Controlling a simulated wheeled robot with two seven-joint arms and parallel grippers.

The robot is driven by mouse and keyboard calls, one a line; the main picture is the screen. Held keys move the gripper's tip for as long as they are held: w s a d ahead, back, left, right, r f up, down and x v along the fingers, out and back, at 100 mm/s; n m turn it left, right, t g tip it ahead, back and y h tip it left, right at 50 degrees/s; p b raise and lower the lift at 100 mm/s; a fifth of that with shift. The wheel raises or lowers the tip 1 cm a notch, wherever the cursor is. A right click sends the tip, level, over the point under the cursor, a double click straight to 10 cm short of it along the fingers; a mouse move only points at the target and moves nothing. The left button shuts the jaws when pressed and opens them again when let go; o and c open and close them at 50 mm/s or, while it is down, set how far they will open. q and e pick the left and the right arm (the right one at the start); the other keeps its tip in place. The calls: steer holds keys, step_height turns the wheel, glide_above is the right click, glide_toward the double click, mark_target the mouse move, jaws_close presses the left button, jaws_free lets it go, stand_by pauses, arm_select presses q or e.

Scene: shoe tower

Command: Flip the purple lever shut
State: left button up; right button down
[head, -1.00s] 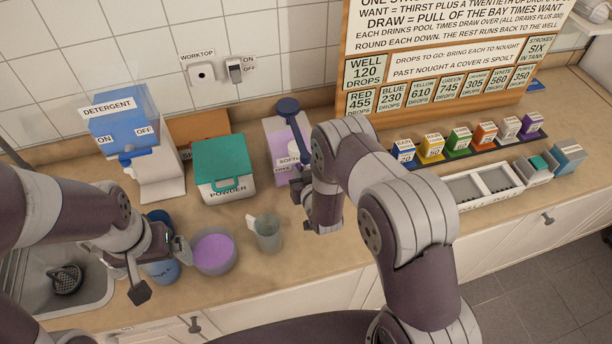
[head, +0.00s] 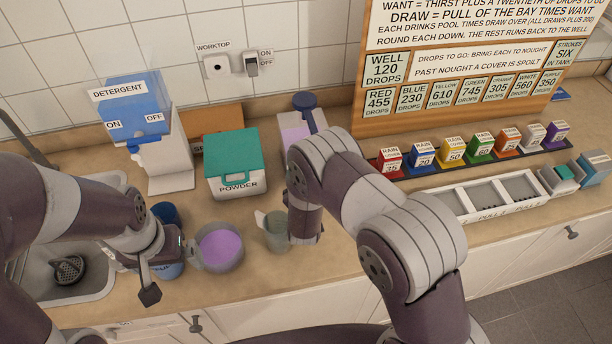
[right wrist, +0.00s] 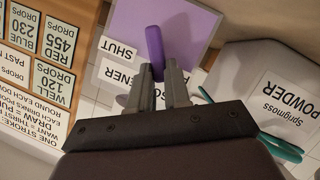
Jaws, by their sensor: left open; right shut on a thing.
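The purple lever (right wrist: 154,45) stands out from the light purple softener dispenser (right wrist: 170,18), beside a "SHUT" label, in the right wrist view. My right gripper (right wrist: 158,72) is shut on the lever, with one finger on each side of it. In the head view the softener dispenser (head: 293,127) is partly covered by my right arm, and the lever and right fingertips are hidden there. My left gripper (head: 172,272) is open at the left of the counter, beside a bowl of purple contents (head: 220,245) and in front of a blue cup (head: 165,213).
A grey-green cup (head: 277,232) stands below my right forearm. The white powder box (head: 236,185) with a teal lid and the detergent dispenser (head: 168,165) stand left of the softener. Rain covers (head: 452,150) and a white tray (head: 487,195) are at the right.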

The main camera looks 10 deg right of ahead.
steer(key=shift+s+f, duration=0.1)
stand_by(0.3)
steer(key=c, duration=1.1)
jaws_free()
